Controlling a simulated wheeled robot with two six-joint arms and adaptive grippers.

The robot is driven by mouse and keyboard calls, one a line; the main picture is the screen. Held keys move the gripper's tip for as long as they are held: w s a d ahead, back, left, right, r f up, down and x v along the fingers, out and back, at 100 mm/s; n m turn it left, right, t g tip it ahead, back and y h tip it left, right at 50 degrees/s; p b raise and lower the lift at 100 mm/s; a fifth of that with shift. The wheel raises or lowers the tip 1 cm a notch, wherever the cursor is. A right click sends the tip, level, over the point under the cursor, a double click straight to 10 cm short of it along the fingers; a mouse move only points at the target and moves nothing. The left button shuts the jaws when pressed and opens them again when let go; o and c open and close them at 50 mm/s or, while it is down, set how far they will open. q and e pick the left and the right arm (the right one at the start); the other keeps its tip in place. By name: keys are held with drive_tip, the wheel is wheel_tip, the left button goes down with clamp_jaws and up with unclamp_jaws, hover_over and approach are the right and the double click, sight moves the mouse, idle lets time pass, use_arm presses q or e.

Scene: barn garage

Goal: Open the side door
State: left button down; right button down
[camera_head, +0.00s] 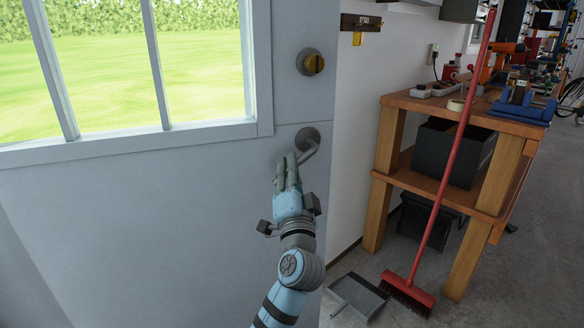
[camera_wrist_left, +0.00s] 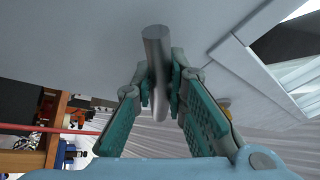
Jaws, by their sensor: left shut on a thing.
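The side door (camera_head: 180,210) is pale grey with a window in its upper part, and it looks closed against the frame. Its lever handle (camera_head: 310,146) sticks out from a round plate near the door's right edge, and the lever slants down to the left. My left gripper (camera_head: 288,165) is at the lever. In the left wrist view the metal handle bar (camera_wrist_left: 157,60) lies between the two fingers (camera_wrist_left: 160,88), which are shut on it. My right gripper is in neither view.
Right of the door, a wooden workbench (camera_head: 460,108) holds tools and a blue vise-like item. A red broom (camera_head: 452,150) leans on it, and a dustpan (camera_head: 357,296) lies on the floor by the wall.

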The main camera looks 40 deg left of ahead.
use_arm(q)
drive_tip(key=shift+w+a+f, duration=0.1)
drive_tip(key=c, duration=1.6)
unclamp_jaws()
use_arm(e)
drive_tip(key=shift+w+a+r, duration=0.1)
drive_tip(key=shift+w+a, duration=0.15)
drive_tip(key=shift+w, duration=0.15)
